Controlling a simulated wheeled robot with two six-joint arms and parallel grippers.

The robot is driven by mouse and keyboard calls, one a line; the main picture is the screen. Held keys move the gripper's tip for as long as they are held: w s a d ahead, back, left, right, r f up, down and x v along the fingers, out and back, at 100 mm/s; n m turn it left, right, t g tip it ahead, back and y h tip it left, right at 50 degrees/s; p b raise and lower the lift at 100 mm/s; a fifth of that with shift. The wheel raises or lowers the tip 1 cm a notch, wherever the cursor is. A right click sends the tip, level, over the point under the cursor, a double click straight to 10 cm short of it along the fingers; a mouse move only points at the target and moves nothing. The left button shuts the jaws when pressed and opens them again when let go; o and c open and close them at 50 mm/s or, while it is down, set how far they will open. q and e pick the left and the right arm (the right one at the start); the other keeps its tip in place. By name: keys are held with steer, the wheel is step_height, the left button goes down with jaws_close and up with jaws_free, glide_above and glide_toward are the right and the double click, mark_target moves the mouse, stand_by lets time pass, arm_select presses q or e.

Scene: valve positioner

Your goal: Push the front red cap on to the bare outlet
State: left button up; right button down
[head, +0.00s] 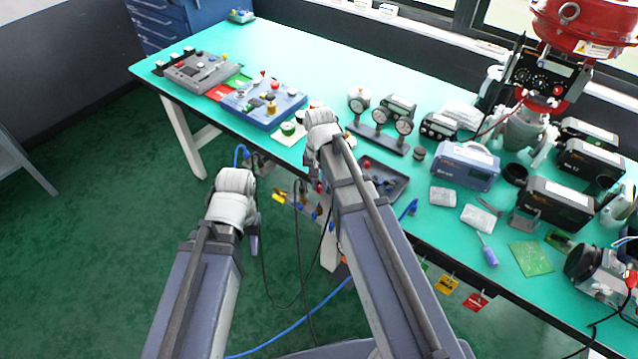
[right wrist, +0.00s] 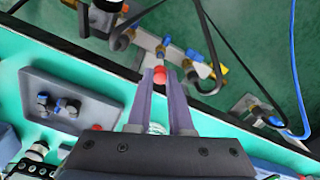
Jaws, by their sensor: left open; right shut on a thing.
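My right gripper (right wrist: 161,84) is shut on a red cap (right wrist: 160,75), held between its fingertips in the right wrist view. Beyond the cap is a grey manifold bar (right wrist: 146,43) with brass, blue and yellow fittings. I cannot tell which outlet is bare, or whether the cap touches one. In the head view the held cap (head: 319,187) shows small below my right wrist, by the table's front edge. My left gripper (head: 254,238) is open, left of the fittings, and its fingertips are mostly hidden. Another red cap (head: 367,166) sits in the dark tray (head: 396,193).
The tray also shows in the right wrist view (right wrist: 35,85), with blue and black fittings in it. Black and blue hoses (right wrist: 295,60) hang below the table edge. Gauges (head: 404,126), a blue-grey instrument (head: 467,165) and panels (head: 262,103) crowd the green table (head: 290,50).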

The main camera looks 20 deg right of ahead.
mark_target(319, 205)
steer(key=shift+a+f+b, duration=0.1)
steer(key=shift+f+b, duration=0.6)
steer(key=shift+f, duration=0.05)
steer(key=shift+f+b, duration=1.9)
steer(key=shift+f, duration=0.05)
steer(key=shift+f+b, duration=0.75)
steer(key=shift+b, duration=0.05)
steer(key=c, duration=0.7)
jaws_free()
steer(key=shift+c, duration=0.2)
step_height(319, 205, up, 8)
steer(key=p, duration=0.8)
steer(key=shift+f, duration=0.1)
